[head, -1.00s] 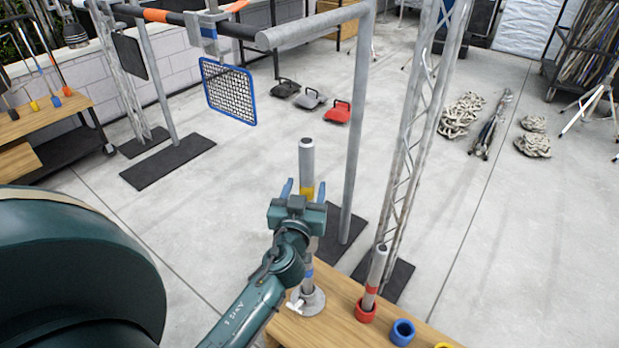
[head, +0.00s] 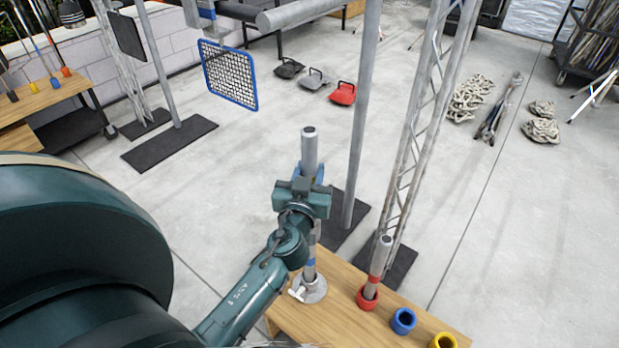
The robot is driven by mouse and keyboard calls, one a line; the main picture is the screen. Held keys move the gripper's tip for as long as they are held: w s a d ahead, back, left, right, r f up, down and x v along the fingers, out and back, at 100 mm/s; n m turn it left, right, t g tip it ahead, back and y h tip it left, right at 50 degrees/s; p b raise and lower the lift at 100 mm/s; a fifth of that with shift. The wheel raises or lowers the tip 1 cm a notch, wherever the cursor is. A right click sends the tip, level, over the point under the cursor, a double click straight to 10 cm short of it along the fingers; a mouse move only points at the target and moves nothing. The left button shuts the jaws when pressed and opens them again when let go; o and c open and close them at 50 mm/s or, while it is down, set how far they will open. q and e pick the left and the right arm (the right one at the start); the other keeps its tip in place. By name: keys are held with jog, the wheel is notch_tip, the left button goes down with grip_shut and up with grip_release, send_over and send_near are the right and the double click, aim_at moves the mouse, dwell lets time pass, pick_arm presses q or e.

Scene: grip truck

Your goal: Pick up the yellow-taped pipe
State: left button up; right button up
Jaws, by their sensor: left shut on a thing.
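The grey pipe (head: 309,152) stands upright at the near middle of the head view. Its yellow tape is now hidden behind my left gripper (head: 312,182), which is shut around the pipe below its top end. The blue fingers show partly at the pipe's sides. Below the gripper the upright continues, with a blue band, down to a round grey base (head: 312,291) with a small side handle on the wooden table (head: 345,315). I cannot tell whether the pipe is clear of the base. My right gripper is not in view.
A red-taped pipe (head: 379,262) stands in a red ring holder (head: 367,299). Beside it are a blue ring (head: 403,320) and a yellow ring (head: 444,342). A grey post (head: 361,130) and a lattice truss (head: 415,140) rise close behind. Open concrete floor lies to the right.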

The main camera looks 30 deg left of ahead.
pick_arm(q)
jog(key=c, duration=0.5)
jog(key=shift+r, duration=0.1)
